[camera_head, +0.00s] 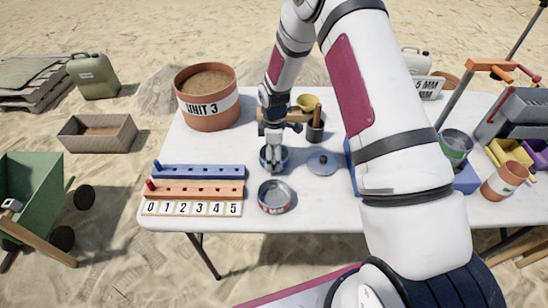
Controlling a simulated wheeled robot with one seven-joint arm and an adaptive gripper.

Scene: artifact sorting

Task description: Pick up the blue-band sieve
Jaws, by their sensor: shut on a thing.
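The blue-band sieve (283,163) is a small round pan near the middle of the white table (228,232). My gripper (273,165) points down at its left side and is shut on it. The fingers cover part of the sieve. I cannot tell whether the sieve is lifted off the table. A second round sieve with a red band (274,197) stands just in front of it.
A blue lid (322,163) lies right of the sieve. The UNIT 3 bucket (207,98) stands behind left. Blue and orange peg boards (197,190) lie at left.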

